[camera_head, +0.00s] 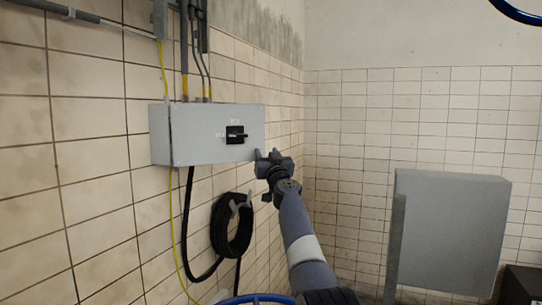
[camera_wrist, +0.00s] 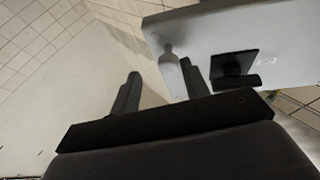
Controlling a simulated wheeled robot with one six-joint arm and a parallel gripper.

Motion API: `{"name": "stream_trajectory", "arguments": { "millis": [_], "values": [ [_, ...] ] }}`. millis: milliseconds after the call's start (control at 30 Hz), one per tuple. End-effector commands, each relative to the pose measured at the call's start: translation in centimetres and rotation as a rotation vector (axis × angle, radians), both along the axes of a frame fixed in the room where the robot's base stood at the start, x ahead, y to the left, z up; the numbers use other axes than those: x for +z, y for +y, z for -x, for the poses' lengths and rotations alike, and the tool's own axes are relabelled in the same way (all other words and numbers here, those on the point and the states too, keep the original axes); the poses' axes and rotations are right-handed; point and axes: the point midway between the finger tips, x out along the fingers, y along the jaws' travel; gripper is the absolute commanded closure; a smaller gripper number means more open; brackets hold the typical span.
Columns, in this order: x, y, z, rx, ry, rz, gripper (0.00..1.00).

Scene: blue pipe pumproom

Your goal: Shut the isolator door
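The isolator is a grey box (camera_head: 205,120) on the tiled left wall. Its front panel carries a black rotary handle (camera_head: 235,134). I cannot tell from the head view how far its door is open. My gripper (camera_head: 268,158) is at the lower right corner of the front panel. In the wrist view, the panel (camera_wrist: 285,35) fills the upper right, with the black handle (camera_wrist: 234,66) on it. My gripper (camera_wrist: 158,88) has its two fingers apart with nothing held between them. The right finger is close to the panel; contact is unclear.
A coiled black cable (camera_head: 232,228) hangs on the wall below the box. Conduits and a yellow cable (camera_head: 163,70) run above it. A grey panel (camera_head: 448,230) stands at the right. A blue hoop (camera_head: 258,299) shows at the bottom edge.

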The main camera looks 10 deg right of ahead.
Motion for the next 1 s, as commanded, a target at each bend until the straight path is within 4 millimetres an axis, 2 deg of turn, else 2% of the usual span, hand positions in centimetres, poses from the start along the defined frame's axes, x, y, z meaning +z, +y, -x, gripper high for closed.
{"name": "stream_trajectory", "arguments": {
  "millis": [367, 1000],
  "values": [
    [-0.6, -0.2, 0.7, -0.001, -0.001, 0.000, 0.57],
    [-3.2, -1.5, 6.0, -0.007, 0.002, -0.001, 0.57]
  ]
}}
